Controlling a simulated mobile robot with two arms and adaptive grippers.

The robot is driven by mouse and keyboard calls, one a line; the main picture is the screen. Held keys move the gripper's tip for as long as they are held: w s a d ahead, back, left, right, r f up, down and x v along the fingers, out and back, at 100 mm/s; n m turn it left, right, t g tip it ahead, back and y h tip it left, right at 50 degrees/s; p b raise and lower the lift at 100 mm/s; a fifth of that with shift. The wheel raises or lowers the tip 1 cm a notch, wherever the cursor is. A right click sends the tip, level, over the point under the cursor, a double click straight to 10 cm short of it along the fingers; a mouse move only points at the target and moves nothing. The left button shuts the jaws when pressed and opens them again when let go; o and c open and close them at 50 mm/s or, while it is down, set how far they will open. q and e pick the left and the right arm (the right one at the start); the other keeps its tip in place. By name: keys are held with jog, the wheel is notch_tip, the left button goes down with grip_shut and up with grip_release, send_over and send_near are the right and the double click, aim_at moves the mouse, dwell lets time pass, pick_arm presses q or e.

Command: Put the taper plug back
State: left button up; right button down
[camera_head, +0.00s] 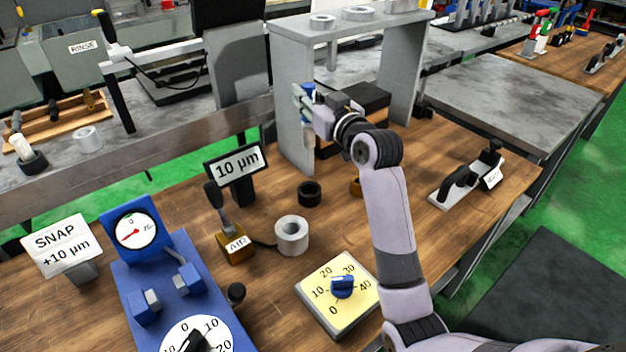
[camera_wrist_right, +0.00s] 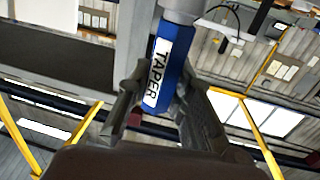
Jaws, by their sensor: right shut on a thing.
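The taper plug shows in the right wrist view as a blue handle (camera_wrist_right: 172,72) with a white label reading TAPER. A grey cylindrical part continues from its upper end. My right gripper (camera_wrist_right: 158,98) is shut on the blue handle, one finger on each side. In the head view the right gripper (camera_head: 305,97) is beside the left upright of the grey stand, above the bench. The blue of the taper plug (camera_head: 308,88) shows there, with a pale part below it. My left gripper is not in view.
The grey stand (camera_head: 292,110) carries several metal rings on top. A black ring (camera_head: 309,193), a steel ring (camera_head: 291,235), a 10 µm sign (camera_head: 237,166), a yellow dial plate (camera_head: 318,303) and a blue gauge unit (camera_head: 170,285) stand on the wooden bench. A black-handled gauge (camera_head: 465,180) lies right.

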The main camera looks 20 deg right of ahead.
aim_at(309, 144)
notch_tip(309, 144, down, 12)
jog(key=shift+f, duration=0.1)
notch_tip(309, 144, down, 5)
jog(key=shift+f+b, duration=0.1)
jog(key=shift+b, duration=0.55)
jog(key=shift+f, duration=0.15)
jog(key=c, duration=1.4)
grip_release()
jog(key=shift+c, duration=0.2)
